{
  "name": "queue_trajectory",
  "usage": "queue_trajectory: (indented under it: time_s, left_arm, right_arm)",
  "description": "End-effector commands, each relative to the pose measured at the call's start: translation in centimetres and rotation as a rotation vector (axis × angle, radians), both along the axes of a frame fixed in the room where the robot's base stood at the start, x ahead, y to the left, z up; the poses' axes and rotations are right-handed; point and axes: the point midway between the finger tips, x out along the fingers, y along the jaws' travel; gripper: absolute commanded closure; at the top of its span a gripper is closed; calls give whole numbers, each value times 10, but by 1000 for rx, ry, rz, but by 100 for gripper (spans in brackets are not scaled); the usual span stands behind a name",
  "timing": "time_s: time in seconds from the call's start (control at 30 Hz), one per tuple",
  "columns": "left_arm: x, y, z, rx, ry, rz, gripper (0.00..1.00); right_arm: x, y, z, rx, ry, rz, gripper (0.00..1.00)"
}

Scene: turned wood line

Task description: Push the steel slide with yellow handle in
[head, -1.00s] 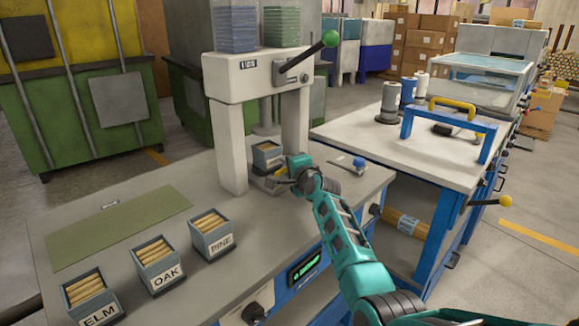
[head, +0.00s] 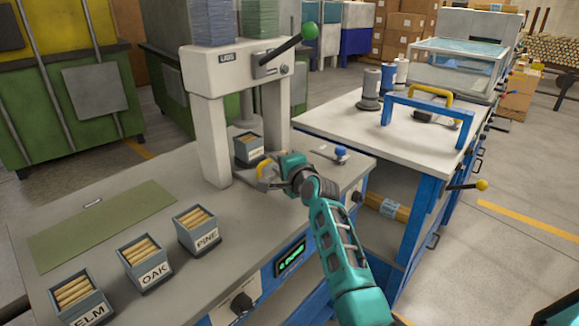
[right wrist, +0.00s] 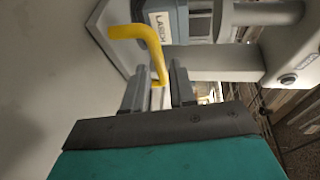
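The yellow handle (head: 263,169) of the steel slide stands at the front of the press base, below the crate under the press head. In the right wrist view the bent yellow handle (right wrist: 151,43) reaches down between the fingertips. My right gripper (head: 274,178) is at the handle; in its wrist view the fingers (right wrist: 158,80) stand apart on either side of the handle's end, with small gaps visible. The slide's plate is mostly hidden by the crate, the handle and my gripper. My left gripper is not in view.
A crate of wooden pegs (head: 248,149) sits between the posts of the press (head: 208,135). The labelled crates PINE (head: 199,238), OAK (head: 148,273) and ELM (head: 84,306) stand front left. A blue-knobbed item (head: 340,152) lies on the bench right of the press.

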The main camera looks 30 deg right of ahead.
Motion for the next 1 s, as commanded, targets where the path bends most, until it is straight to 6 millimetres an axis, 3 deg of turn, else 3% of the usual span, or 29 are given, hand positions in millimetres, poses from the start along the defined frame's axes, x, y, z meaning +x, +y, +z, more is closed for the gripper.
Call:
queue_trajectory:
  time_s: [0.2, 0.4, 1.0]
  left_arm:
    - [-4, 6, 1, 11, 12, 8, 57]
    - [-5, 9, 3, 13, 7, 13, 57]
    - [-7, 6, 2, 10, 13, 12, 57]
  right_arm:
    - [-35, 0, 7, 1, 0, -1, 75]
    - [-55, 1, 11, 1, -1, 0, 75]
    - [-61, 1, 12, 0, -1, 1, 75]
